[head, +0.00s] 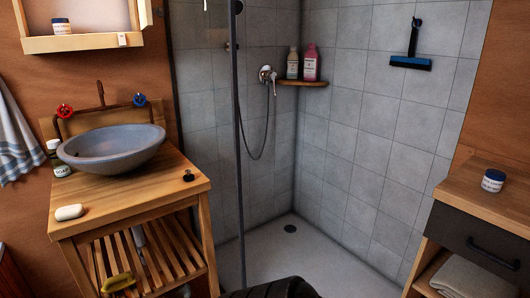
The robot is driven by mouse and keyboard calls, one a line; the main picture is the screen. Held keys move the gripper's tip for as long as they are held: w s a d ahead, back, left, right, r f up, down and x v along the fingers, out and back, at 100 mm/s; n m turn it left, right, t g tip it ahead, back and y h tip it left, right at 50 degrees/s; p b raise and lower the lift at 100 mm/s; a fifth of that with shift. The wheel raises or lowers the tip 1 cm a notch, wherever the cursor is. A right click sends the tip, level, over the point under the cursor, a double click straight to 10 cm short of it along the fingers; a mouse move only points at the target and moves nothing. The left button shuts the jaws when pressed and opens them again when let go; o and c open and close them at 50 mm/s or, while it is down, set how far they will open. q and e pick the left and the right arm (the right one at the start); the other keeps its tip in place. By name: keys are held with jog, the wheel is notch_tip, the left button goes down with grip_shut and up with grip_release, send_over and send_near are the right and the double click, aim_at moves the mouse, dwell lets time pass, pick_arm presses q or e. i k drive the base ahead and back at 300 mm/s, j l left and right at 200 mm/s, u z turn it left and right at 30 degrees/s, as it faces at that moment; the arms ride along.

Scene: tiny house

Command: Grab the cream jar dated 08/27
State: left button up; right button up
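Two small white jars with dark blue lids show in the head view. One jar (493,181) stands upright on the wooden top of the cabinet at the right. The other jar (62,26) stands on the wooden wall shelf at the upper left. Both carry labels, but the print is too small to read, so I cannot tell which is dated 08/27. Neither of my grippers is in view.
A vanity (150,194) holds a grey basin (112,150), soap (69,212) and a small black item (188,175). A glass shower edge (239,150) stands mid-view. The right cabinet (477,240) has a dark drawer. The shower floor (320,262) is mostly clear.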

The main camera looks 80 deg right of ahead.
aim_at(492, 181)
jog(key=z, duration=1)
jog(key=j+z, duration=0.1)
jog(key=z, duration=0.4)
jog(key=k+z, duration=0.1)
jog(key=z, duration=1.95)
jog(key=k+z, duration=0.1)
jog(key=z, duration=0.4)
jog(key=i+l, duration=0.05)
